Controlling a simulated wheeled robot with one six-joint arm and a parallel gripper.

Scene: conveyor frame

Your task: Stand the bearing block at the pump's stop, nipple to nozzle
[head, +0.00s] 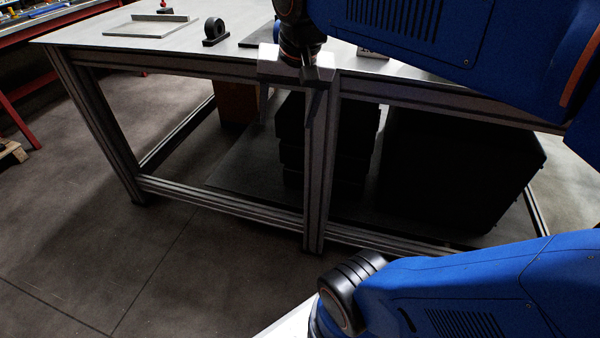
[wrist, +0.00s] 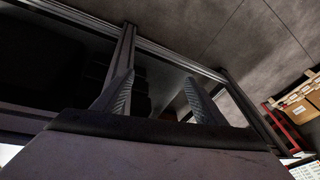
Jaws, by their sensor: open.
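The bearing block (head: 215,33), black with a round bore, stands on the grey table top near its front edge in the head view. Its nipple is too small to make out. Left of it lies a flat plate (head: 138,29) with a low raised bar (head: 160,18) along its back, perhaps the stop. A small red-topped part (head: 164,7) stands behind the bar; I cannot tell whether it is the nozzle. My gripper (head: 288,112) hangs fingers down at the table's front edge, right of the block, open and empty. Both fingers show apart in the wrist view (wrist: 160,78).
The table's metal frame (head: 318,170) has a post behind my gripper. Dark stacked boxes (head: 330,140), a large black crate (head: 460,165) and a brown box (head: 238,103) sit beneath. A dark flat item (head: 258,35) lies right of the block.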

